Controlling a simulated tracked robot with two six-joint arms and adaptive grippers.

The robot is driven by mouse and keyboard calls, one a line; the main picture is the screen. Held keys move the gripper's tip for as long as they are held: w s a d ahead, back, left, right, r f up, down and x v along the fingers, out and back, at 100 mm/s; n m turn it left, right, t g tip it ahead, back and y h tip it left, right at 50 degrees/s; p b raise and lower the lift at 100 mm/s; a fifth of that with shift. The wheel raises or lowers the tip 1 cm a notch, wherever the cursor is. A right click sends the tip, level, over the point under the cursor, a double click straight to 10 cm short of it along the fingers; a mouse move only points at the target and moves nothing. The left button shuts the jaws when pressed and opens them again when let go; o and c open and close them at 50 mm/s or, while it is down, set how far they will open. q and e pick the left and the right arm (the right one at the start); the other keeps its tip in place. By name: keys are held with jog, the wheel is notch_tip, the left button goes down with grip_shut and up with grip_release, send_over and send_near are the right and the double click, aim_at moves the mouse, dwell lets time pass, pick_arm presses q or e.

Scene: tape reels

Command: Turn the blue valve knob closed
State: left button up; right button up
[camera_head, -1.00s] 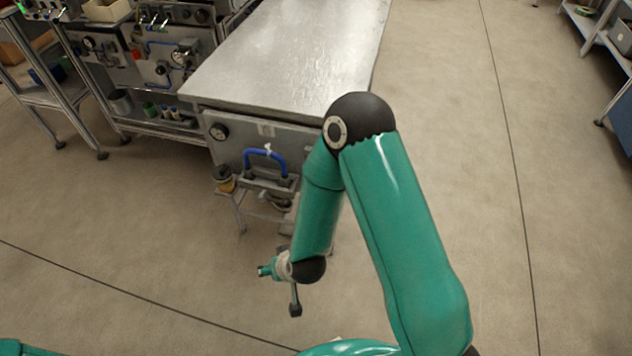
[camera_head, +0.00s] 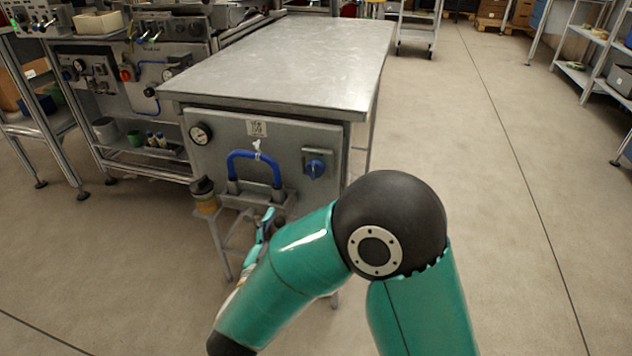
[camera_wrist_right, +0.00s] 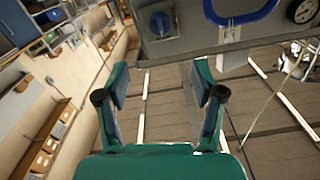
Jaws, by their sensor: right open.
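The blue valve knob (camera_head: 316,167) sits on a square plate at the right of the grey panel under the metal table. It also shows in the right wrist view (camera_wrist_right: 160,22), near the top, beyond the fingertips. My right gripper (camera_head: 262,232) is low in front of the panel, below and left of the knob in the head view, partly hidden by my arm. In the right wrist view the gripper (camera_wrist_right: 160,78) is open, with nothing between its fingers and a gap between it and the knob. My left gripper is out of view.
A blue hose handle (camera_head: 256,168) and a round gauge (camera_head: 201,134) are left of the knob. A small jar (camera_head: 204,196) stands on a bracket below the gauge. The metal tabletop (camera_head: 290,65) is bare. Floor to the right is clear.

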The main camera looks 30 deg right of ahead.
aim_at(313, 174)
jog(key=b+x, duration=0.2)
jog(key=x, duration=1.4)
jog(key=shift+w, duration=0.1)
